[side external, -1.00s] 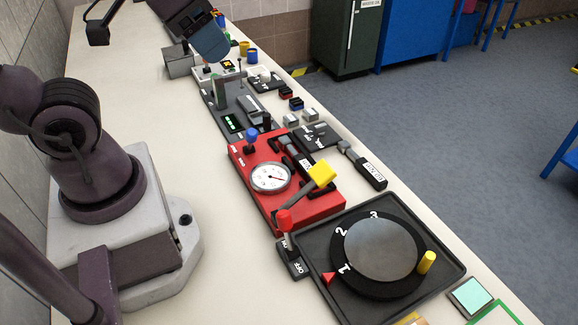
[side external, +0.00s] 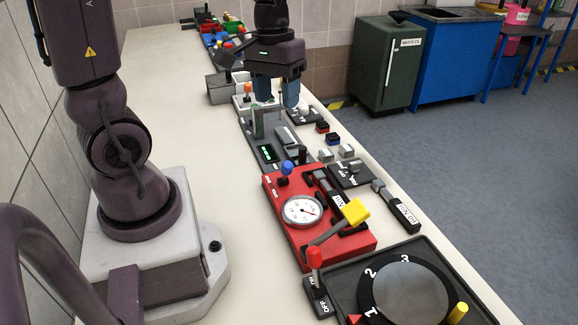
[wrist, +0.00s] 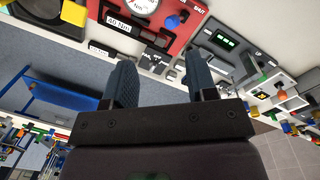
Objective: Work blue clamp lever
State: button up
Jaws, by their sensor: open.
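The blue-knobbed lever (side external: 287,168) stands upright at the far left corner of the red box (side external: 285,235). In the wrist view the blue knob (wrist: 173,22) shows near the top, beside the word SHUT. My gripper (side external: 277,95) points down over the bench, farther back than the red box and apart from the blue lever. Its two fingers are spread with nothing between them, as the wrist view also shows (wrist: 160,60). No contact with the lever shows.
The red box also carries a round gauge (side external: 302,210) and a yellow-ended lever (side external: 355,211). A red-knobbed lever (side external: 314,257) and a dial turntable (side external: 403,292) are nearer the camera. A dark device with a green display (side external: 268,153) stands behind. The left bench is mostly clear.

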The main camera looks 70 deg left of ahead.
aim_at(287, 162)
jog(key=w+a+f+n+g+h, duration=0.2)
jog(key=w+a+f+n+h, duration=0.15)
jog(key=a+f+n, duration=0.5)
jog(key=shift+n, duration=0.45)
jog(key=x, duration=0.4)
jog(key=d+x, duration=0.1)
jog(key=x, duration=0.3)
jog(key=w+d+x, duration=0.1)
jog(key=x, duration=0.3)
jog(key=shift+r, duration=0.45)
grip_shut()
